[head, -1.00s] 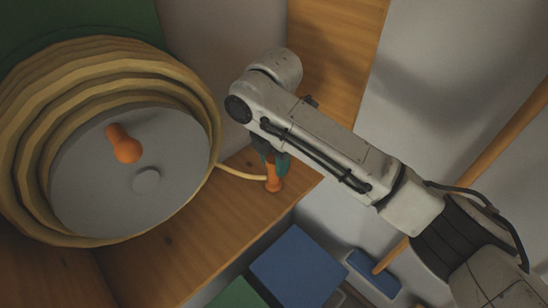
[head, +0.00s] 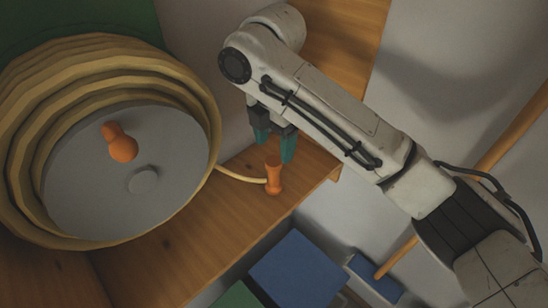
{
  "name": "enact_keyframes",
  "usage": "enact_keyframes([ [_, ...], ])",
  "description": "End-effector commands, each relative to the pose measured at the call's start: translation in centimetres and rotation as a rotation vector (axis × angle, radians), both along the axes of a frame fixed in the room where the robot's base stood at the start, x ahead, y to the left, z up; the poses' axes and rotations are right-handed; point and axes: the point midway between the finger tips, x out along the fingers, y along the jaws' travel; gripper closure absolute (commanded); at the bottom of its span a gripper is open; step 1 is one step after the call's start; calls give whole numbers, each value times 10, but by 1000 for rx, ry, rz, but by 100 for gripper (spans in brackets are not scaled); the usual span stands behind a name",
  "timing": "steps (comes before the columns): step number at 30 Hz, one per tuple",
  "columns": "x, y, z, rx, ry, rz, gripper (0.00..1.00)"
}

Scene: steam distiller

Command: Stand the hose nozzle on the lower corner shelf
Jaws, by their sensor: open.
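The orange hose nozzle (head: 273,180) stands upright on the wooden lower corner shelf (head: 190,254), near its right end in the head view. The tan hose (head: 240,175) runs from it leftward to the coiled hose reel. My gripper (head: 275,150) has teal fingertips. It is open and empty, just above and behind the nozzle in the picture, with a finger on either side of a clear gap. The fingers look apart from the nozzle.
The large hose reel (head: 85,190) with a grey disc and an orange knob (head: 121,142) fills the left. Blue boxes (head: 298,268) lie below the shelf. A wooden pole (head: 480,165) leans at the right, near a blue brush head (head: 374,278).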

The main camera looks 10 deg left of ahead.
Motion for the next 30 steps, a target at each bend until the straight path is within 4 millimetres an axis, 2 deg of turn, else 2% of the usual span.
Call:
enact_keyframes([
  [1,1,0,13,0,-5,0,35],
  [6,1,0,41,-1,-3,0,35],
  [12,0,0,57,0,0,-1,35],
  [24,-1,0,57,3,3,-3,35],
  [27,-3,4,49,26,6,-23,35],
  [30,-10,10,32,82,17,-78,35],
])
